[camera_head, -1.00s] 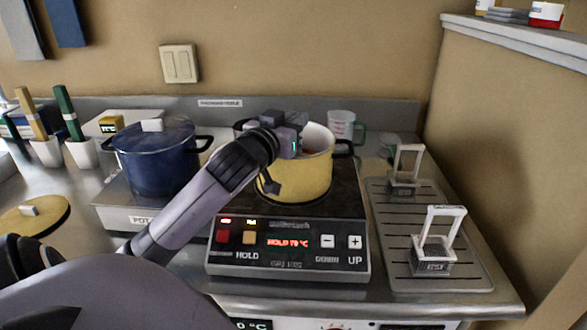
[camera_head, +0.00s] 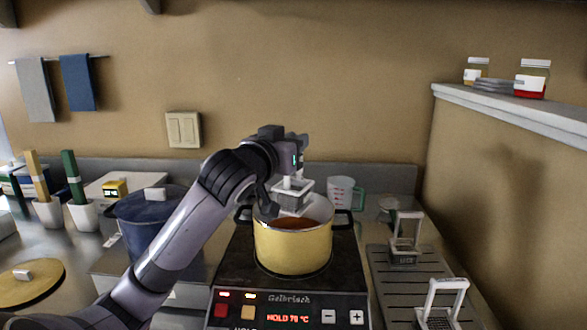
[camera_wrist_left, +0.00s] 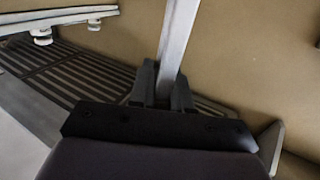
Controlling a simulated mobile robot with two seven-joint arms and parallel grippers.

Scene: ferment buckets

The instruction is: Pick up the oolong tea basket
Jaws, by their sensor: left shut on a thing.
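A yellow pot (camera_head: 292,247) with brown liquid stands on the hot plate. My left gripper (camera_head: 292,172) is shut on the handle of a small wire tea basket (camera_head: 292,195), which hangs above the pot's opening. I cannot read a label on this basket. In the left wrist view the pale handle bar (camera_wrist_left: 178,45) stands between the two dark fingers (camera_wrist_left: 163,88). Two other baskets, one farther back (camera_head: 405,240) and one nearer (camera_head: 442,306), stand on the slotted drip tray (camera_head: 385,284) at the right. My right gripper does not show.
The hot plate (camera_head: 290,303) reads HOLD 78 °C. A blue pot (camera_head: 150,225) stands to the left, partly behind my arm. A measuring cup (camera_head: 342,192) stands behind the yellow pot. A ledge (camera_head: 500,103) with jars runs along the right wall.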

